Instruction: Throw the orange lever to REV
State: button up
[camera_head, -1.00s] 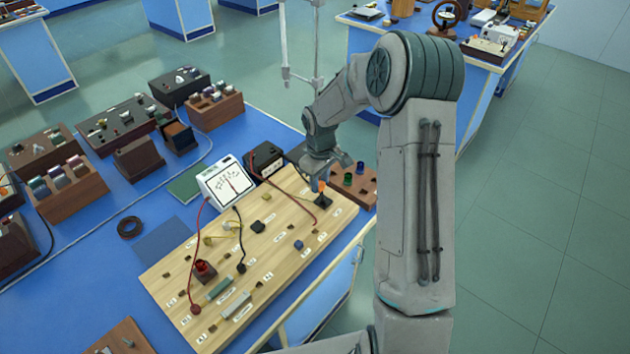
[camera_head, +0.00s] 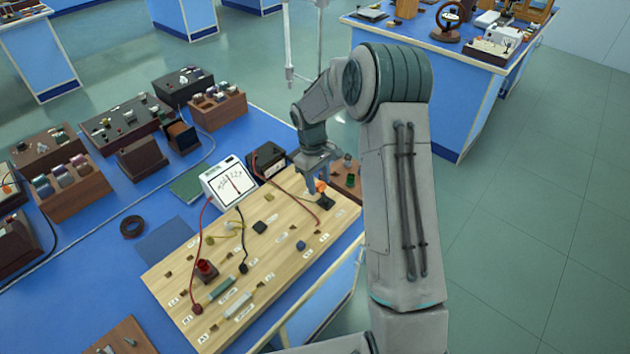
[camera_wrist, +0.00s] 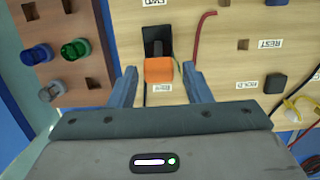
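The orange lever (camera_wrist: 159,70) has a block-shaped orange handle on a black base (camera_wrist: 157,40) fixed to the wooden board (camera_wrist: 230,60). In the head view the orange lever (camera_head: 320,186) is at the board's far right corner, partly hidden by my gripper (camera_head: 323,181). In the wrist view my gripper (camera_wrist: 160,72) is open, its two blue-grey fingers on either side of the orange handle. A gap shows on both sides of the handle. White labels sit above and below the lever; I cannot read either.
A brown block with green and blue knobs (camera_wrist: 75,49) stands close to the left finger. A red wire (camera_wrist: 203,35) runs right of the lever. A white meter (camera_head: 229,181) and a black box (camera_head: 267,160) stand behind the board.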

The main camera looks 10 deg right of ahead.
jog(key=shift+r, duration=0.1)
jog(key=shift+w+r, duration=0.15)
jog(key=shift+r, duration=0.15)
notch_tip(320, 180, up, 13)
jog(key=w+a+b, duration=0.1)
jog(key=shift+w+a+b, duration=0.2)
jog(key=shift+w+b, duration=0.1)
jog(key=shift+b, duration=0.1)
jog(key=s+r+m+t, duration=0.15)
jog(key=s+r, duration=0.25)
jog(key=s, duration=0.4)
jog(key=s+r+m+t, duration=0.15)
jog(key=s+r, duration=0.25)
jog(key=s, duration=0.4)
jog(key=s+f+m+t+y, duration=0.1)
jog(key=s+f+m, duration=0.2)
jog(key=s, duration=1.1)
jog(key=shift+s+d+m+t, duration=0.35)
jog(key=shift+d+m+t, duration=0.1)
jog(key=shift+m, duration=0.15)
